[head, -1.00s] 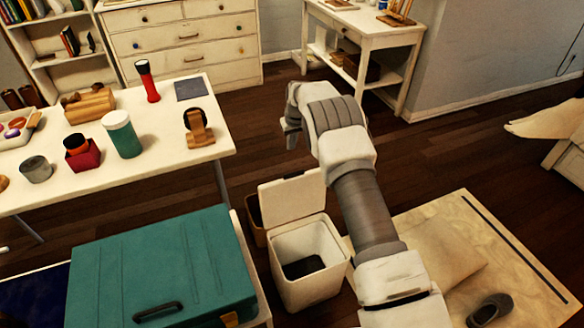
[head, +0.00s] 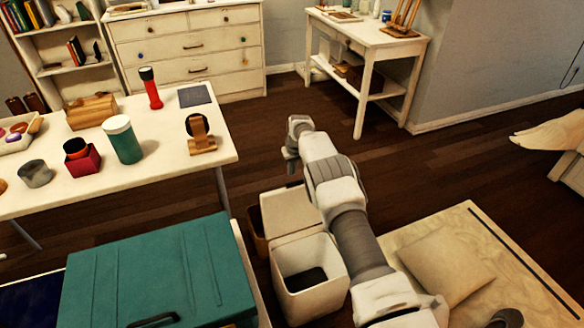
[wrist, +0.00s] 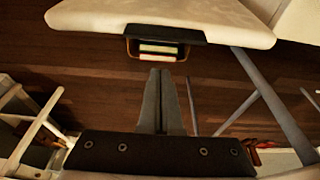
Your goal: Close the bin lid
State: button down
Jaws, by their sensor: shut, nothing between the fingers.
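The white bin (head: 335,297) stands on the floor right of the teal case, open at the top with something dark inside. Its white lid (head: 285,212) stands raised at the bin's far side, leaning back. My gripper (head: 291,166) is just beyond and above the lid's top edge in the head view; whether they touch cannot be told. In the wrist view my gripper's fingers (wrist: 160,90) are together and empty. I cannot make out the bin or lid for sure in the wrist view.
A brown container (head: 257,238) stands behind the bin. The teal case (head: 160,270) is close on the left. A white table (head: 165,165) with several items is at the left, and a cushion (head: 445,265) lies at the right. Dark floor beyond the bin is clear.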

jog(key=shift+s+d+r+p, duration=0.15)
jog(key=shift+s+d+p, duration=0.15)
jog(key=shift+s, duration=0.6)
jog(key=shift+s+d+r+p, duration=0.15)
jog(key=shift+s+d, duration=0.2)
jog(key=shift+s, duration=0.5)
jog(key=shift+f, duration=0.1)
